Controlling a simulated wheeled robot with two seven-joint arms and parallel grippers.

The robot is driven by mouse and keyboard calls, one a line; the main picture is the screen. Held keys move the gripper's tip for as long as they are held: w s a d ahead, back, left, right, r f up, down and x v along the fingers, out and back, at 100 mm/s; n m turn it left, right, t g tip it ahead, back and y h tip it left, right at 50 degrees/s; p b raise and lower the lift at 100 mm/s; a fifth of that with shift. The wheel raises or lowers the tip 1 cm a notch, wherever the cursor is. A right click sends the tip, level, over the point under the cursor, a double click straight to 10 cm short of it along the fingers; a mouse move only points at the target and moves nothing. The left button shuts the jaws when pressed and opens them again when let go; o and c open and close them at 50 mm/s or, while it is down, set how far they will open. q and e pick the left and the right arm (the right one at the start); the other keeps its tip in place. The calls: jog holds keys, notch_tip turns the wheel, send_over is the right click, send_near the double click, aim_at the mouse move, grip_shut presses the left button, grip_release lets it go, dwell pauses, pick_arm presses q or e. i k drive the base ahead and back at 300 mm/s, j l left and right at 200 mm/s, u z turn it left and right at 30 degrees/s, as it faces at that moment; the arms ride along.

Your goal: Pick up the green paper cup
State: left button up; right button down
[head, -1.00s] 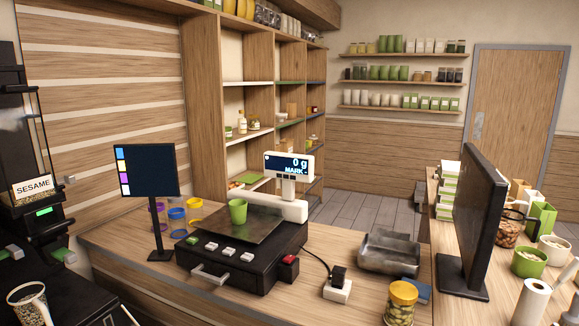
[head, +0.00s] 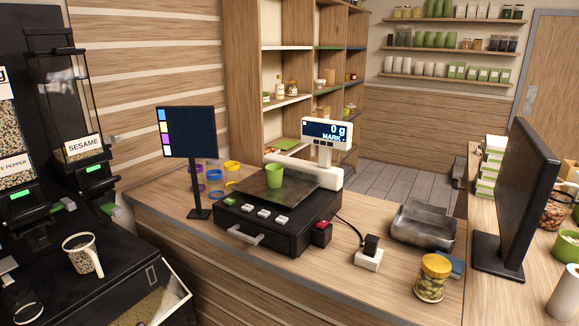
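A green paper cup (head: 275,174) stands upright on the metal plate of the black scale (head: 262,222), near the middle of the head view. The scale's white display (head: 327,132) reads 0 g. Neither of my grippers shows in the head view, and nothing touches the cup.
A small dark screen (head: 188,133) stands left of the scale. A metal scoop tray (head: 423,227), a jar with a yellow lid (head: 433,278) and a white socket box (head: 368,259) are to the right. A large monitor (head: 519,200) stands far right. Sesame dispenser (head: 75,110) stands left.

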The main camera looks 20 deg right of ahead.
aim_at(274, 176)
jog(key=i, duration=0.4)
jog(key=i+z, duration=0.2)
jog(key=z, duration=0.3)
jog(key=i+z, duration=0.25)
jog(key=z, duration=0.25)
